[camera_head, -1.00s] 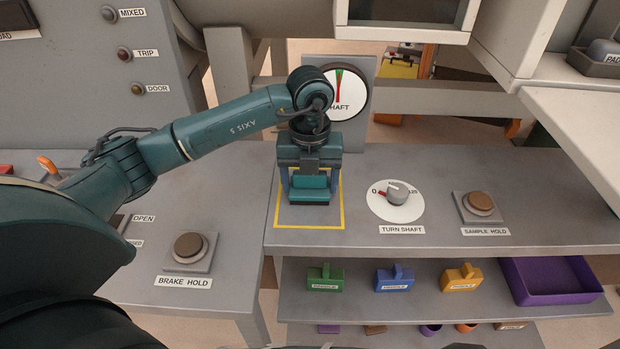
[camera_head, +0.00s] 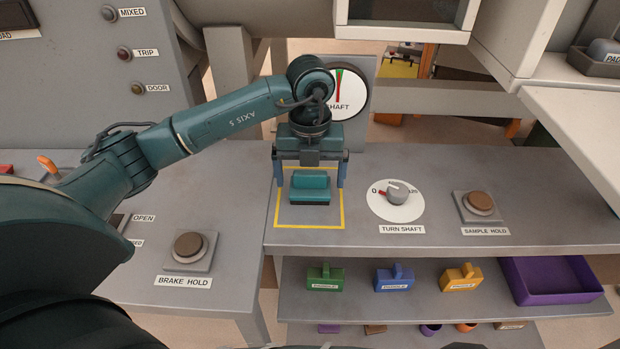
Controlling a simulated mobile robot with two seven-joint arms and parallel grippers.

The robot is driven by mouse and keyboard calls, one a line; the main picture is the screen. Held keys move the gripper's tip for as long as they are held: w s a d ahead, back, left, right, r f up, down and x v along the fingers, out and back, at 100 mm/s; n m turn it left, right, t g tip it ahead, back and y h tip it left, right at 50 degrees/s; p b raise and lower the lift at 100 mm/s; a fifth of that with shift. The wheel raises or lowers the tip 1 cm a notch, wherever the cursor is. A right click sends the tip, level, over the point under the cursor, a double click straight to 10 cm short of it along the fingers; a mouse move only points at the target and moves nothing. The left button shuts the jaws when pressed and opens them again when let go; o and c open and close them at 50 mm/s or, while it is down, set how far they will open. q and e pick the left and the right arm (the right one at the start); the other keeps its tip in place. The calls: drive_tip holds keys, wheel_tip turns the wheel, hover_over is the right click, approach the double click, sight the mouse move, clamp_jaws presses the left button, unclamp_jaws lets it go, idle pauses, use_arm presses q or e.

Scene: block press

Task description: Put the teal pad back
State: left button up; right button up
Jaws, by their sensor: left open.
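The teal pad (camera_head: 310,187) rests on the grey bench inside the yellow square outline (camera_head: 311,226). It has a dark underside. My left gripper (camera_head: 309,178) is open above and behind the pad, with one blue finger to each side of it. A gap shows between each finger and the pad. How high the fingertips are over the bench is hard to tell. My right gripper is not in view.
A shaft dial (camera_head: 350,95) stands behind my left arm. The turn-shaft knob (camera_head: 397,195) and sample-hold button (camera_head: 480,203) are to the right. The brake-hold button (camera_head: 189,246) is to the left. Green (camera_head: 325,278), blue (camera_head: 394,279) and yellow (camera_head: 461,278) handled blocks sit on the shelf below.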

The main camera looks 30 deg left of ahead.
sight(310, 173)
use_arm(q)
wheel_tip(310, 173, up, 11)
drive_tip(key=shift+f, duration=0.15)
drive_tip(key=shift+f, duration=0.1)
idle(0.5)
